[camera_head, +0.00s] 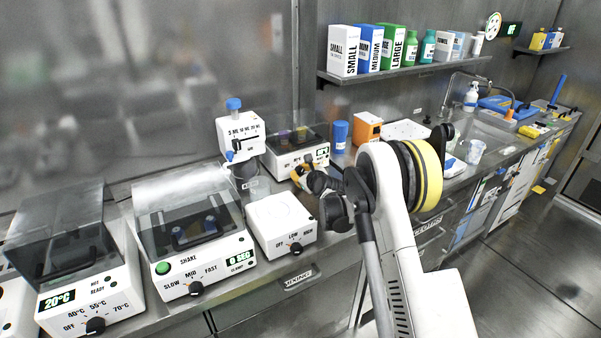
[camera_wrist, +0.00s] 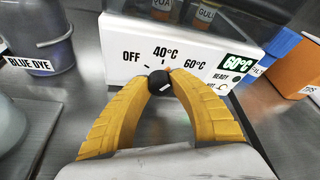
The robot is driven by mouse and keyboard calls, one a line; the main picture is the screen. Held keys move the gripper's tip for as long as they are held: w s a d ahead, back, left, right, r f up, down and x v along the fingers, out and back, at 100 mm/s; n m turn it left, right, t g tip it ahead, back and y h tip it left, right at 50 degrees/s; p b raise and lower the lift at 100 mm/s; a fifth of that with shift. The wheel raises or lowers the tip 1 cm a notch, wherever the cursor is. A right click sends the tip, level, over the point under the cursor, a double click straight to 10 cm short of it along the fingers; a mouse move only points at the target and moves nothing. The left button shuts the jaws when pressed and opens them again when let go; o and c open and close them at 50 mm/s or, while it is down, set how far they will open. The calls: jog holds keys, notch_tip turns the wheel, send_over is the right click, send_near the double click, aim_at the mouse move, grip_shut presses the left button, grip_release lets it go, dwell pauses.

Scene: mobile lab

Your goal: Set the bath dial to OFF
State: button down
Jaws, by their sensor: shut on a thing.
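The bath is a white box with a clear lid (camera_head: 287,158) at the back of the bench, and its white front fills the top of the wrist view (camera_wrist: 185,45). Its black dial (camera_wrist: 160,82) sits below the labels OFF, 40°C and 60°C. The green display (camera_wrist: 235,63) reads 60°C, with READY below it. My gripper (camera_wrist: 160,84) has its yellow fingers shut on the dial, one on each side. In the head view my gripper (camera_head: 302,174) reaches the bath front, and the dial is hidden there.
A shaker (camera_head: 190,238) and a lidded heater reading 20°C (camera_head: 90,285) stand at left. A white box with an OFF/LOW/HIGH knob (camera_head: 281,225) is near my arm. A grey BLUE DYE container (camera_wrist: 38,40) stands left of the bath, an orange box (camera_head: 368,128) right of it.

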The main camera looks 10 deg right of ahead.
jog(key=shift+n+t+h, duration=0.3)
jog(key=shift+n+h, duration=0.2)
jog(key=shift+n, duration=0.2)
jog(key=c, duration=1.1)
grip_release()
jog(key=v, duration=1.2)
jog(key=shift+f, duration=0.1)
